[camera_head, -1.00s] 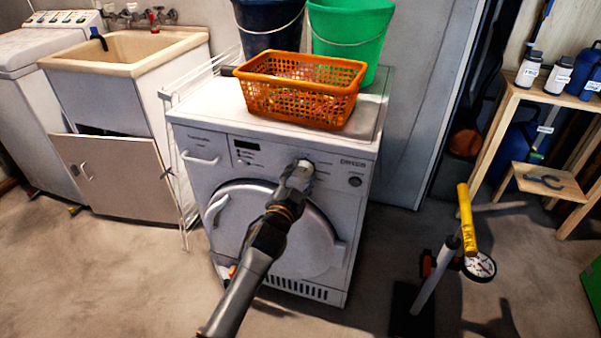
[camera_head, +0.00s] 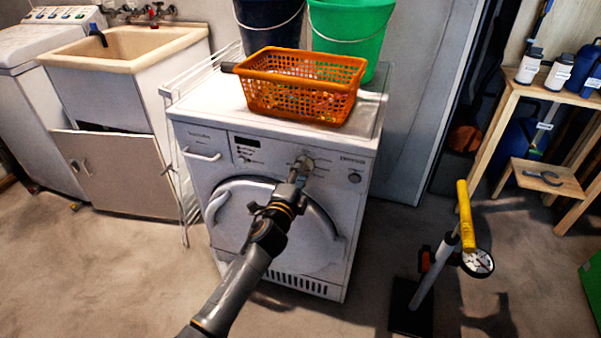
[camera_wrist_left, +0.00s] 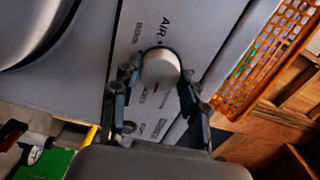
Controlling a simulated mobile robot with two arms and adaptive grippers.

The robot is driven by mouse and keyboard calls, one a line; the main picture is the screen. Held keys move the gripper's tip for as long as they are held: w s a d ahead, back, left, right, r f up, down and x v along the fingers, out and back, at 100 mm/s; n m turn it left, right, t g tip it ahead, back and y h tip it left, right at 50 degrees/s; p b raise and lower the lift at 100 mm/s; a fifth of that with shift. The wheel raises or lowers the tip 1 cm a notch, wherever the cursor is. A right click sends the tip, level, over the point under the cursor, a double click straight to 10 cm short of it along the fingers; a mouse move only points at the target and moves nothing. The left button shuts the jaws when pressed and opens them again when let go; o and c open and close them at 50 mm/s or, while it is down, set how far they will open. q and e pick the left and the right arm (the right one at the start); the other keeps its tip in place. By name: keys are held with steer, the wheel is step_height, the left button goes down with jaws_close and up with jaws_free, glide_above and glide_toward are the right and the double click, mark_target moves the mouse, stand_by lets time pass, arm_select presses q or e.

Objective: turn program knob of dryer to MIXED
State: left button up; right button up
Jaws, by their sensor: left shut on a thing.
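The white dryer (camera_head: 190,133) stands in the middle of the head view, its front facing me. Its round white program knob (camera_head: 304,162) is on the upper front panel, partly covered by my left gripper (camera_head: 300,168). In the left wrist view the knob (camera_wrist_left: 160,68) sits between the two fingers of my left gripper (camera_wrist_left: 158,82), which is shut on it. My right gripper is not in view.
An orange basket (camera_head: 265,98) and two buckets, dark blue (camera_head: 268,25) and green (camera_head: 350,30), stand on the dryer. A sink (camera_head: 125,50) is at left. A yellow-handled pump (camera_head: 466,215) stands on the floor at right. The floor before the dryer is mostly clear.

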arm_select(q)
steer(key=shift+m, duration=1.1)
steer(key=o, duration=1.2)
steer(key=shift+c, duration=0.2)
steer(key=v, duration=1.2)
